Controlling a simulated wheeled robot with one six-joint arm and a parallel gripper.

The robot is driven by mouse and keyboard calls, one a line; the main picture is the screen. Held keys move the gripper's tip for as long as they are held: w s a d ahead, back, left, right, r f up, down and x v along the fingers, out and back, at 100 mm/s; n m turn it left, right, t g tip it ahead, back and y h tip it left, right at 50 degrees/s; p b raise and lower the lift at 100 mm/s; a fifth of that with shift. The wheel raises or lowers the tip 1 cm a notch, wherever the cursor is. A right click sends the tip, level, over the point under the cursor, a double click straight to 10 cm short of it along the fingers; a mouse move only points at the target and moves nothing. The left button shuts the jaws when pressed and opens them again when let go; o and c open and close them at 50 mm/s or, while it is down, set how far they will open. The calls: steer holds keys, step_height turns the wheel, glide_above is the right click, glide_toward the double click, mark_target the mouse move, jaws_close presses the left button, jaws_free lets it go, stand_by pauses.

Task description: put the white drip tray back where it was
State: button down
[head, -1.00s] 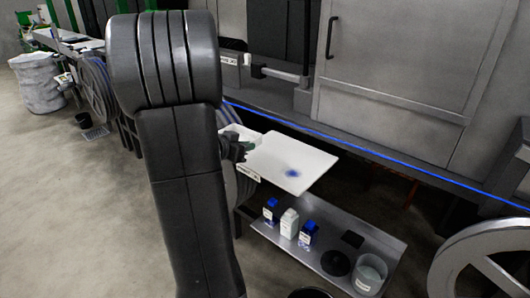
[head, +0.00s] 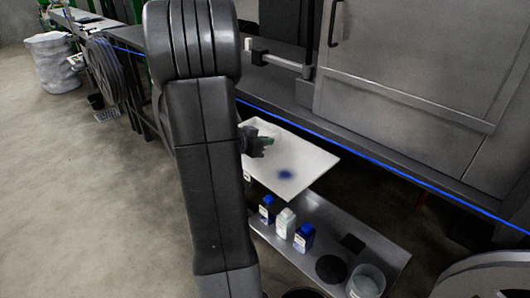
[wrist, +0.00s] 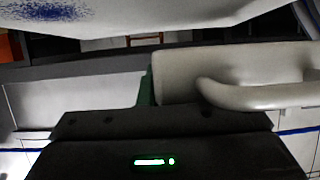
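A flat white tray (head: 308,163) with a dark blue stain is level above the metal shelf in the head view; I take it to be the drip tray. Its stained surface also crosses the top of the wrist view (wrist: 150,18). In the wrist view a pale piece with a rounded bar (wrist: 255,97) lies just beyond my gripper's body, beside a green sliver. The fingertips are hidden, so I cannot tell whether they grip anything.
Below the tray, the metal shelf (head: 335,222) holds blue bottles (head: 304,237), a white bottle (head: 285,223), a black disc (head: 331,268) and a clear tub (head: 365,282). A blue cable (head: 400,175) runs along the grey machine (head: 415,70). Open floor (head: 75,190) is at left.

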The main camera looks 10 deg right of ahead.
mark_target(265, 160)
steer(key=shift+f, duration=2.1)
steer(key=shift+f, duration=0.2)
steer(key=c, duration=1.6)
jaws_free()
steer(key=shift+c, duration=0.2)
steer(key=shift+r, duration=0.1)
steer(key=shift+r, duration=0.15)
steer(key=b+v, duration=0.1)
steer(key=v, duration=1.1)
